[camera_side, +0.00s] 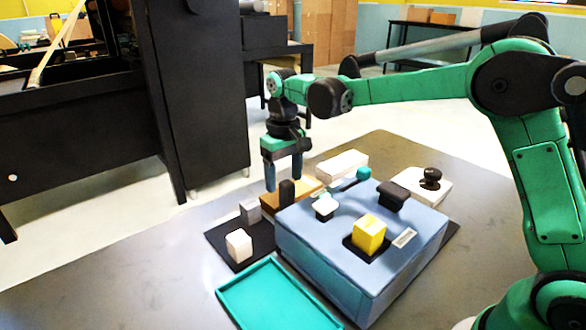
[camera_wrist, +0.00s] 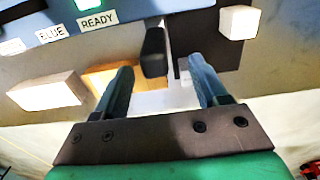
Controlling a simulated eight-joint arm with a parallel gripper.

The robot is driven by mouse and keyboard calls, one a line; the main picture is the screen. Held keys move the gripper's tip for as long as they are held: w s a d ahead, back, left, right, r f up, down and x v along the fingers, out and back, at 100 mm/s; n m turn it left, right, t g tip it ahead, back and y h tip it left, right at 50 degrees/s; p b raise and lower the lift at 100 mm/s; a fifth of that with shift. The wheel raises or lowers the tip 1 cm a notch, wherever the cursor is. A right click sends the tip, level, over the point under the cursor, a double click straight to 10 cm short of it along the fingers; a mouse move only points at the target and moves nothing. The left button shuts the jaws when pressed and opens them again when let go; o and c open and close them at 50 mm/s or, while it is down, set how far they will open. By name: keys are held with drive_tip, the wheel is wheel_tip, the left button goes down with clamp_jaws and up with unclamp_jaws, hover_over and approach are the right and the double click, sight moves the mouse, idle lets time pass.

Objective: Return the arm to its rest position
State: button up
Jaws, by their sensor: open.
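My gripper (camera_side: 284,184) is at the end of my green arm, pointing down over the back left side of the blue box in the side view. In the wrist view my gripper (camera_wrist: 158,88) has its two blue-grey fingers apart, with a gap between them. A black upright knob (camera_side: 287,192) on an orange-brown block (camera_side: 300,190) stands close to the fingertips. In the wrist view the black knob (camera_wrist: 153,52) shows between the fingers, nearer the left one; I cannot tell whether they touch it. Nothing is held.
A teal tray (camera_side: 232,293) lies in front. A white cube (camera_side: 239,244) sits on a dark mat at left.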

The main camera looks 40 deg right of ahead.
drive_tip(key=shift+r, duration=0.35)
drive_tip(key=shift+s+r, duration=0.25)
drive_tip(key=s+r+t, duration=0.1)
drive_tip(key=s, duration=0.1)
drive_tip(key=s+r+t, duration=0.1)
drive_tip(key=s, duration=0.1)
drive_tip(key=s+r+t, duration=0.1)
drive_tip(key=shift+s+d+r, duration=0.35)
drive_tip(key=shift+s+d, duration=0.05)
drive_tip(key=s+t, duration=0.1)
drive_tip(key=s, duration=0.1)
drive_tip(key=s+f+t, duration=0.1)
drive_tip(key=s, duration=0.2)
drive_tip(key=s+t, duration=0.1)
drive_tip(key=s, duration=0.2)
drive_tip(key=shift+d+f+t, duration=0.2)
drive_tip(key=shift+d+t, duration=0.1)
drive_tip(key=shift+s+f+t, duration=0.3)
drive_tip(key=shift+s+f, duration=0.1)
